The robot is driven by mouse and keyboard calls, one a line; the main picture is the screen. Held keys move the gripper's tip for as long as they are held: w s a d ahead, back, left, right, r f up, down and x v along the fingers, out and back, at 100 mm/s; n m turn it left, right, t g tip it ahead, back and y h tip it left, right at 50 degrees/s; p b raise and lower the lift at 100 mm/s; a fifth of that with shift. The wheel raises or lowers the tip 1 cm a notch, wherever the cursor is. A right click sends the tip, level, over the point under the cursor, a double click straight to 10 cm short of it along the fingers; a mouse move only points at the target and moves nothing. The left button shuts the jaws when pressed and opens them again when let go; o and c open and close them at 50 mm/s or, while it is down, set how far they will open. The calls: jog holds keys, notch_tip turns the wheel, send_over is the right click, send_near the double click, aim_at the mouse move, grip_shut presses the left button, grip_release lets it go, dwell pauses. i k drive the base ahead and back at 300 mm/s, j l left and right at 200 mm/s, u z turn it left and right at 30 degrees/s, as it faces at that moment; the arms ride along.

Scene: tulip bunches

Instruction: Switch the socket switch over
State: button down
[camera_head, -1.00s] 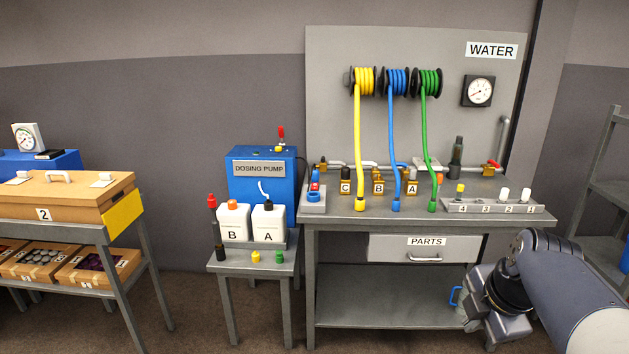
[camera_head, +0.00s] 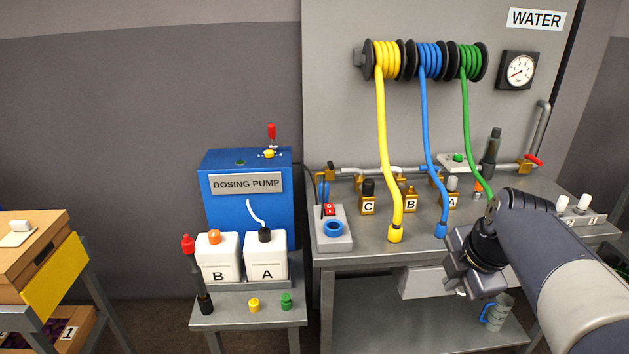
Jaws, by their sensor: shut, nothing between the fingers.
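The socket is a grey box (camera_head: 337,243) with a round blue outlet (camera_head: 333,228) on its front. It stands at the left front corner of the steel workbench. A small red switch (camera_head: 329,210) sits on the box behind the outlet. Its exact position is too small to tell. A dark cable rises behind it. My gripper (camera_head: 457,284) is shut and empty, in front of the bench's front edge, well to the right of the socket and lower in the picture. My arm hides part of the bench's right side.
The blue dosing pump (camera_head: 247,203) and white canisters B (camera_head: 218,262) and A (camera_head: 266,260) stand left of the socket. Yellow (camera_head: 384,150) and blue (camera_head: 427,145) hoses hang to its right. Valves C, B and A stand behind. A blue-handled jug (camera_head: 497,315) is on the lower shelf.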

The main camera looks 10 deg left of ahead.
aim_at(328, 207)
jog(key=i+j, duration=0.4)
jog(key=i+j+z, duration=0.1)
jog(key=i+j, duration=0.3)
jog(key=j, duration=0.2)
jog(key=i+j, duration=0.35)
jog(key=j, duration=0.15)
jog(key=z, duration=0.05)
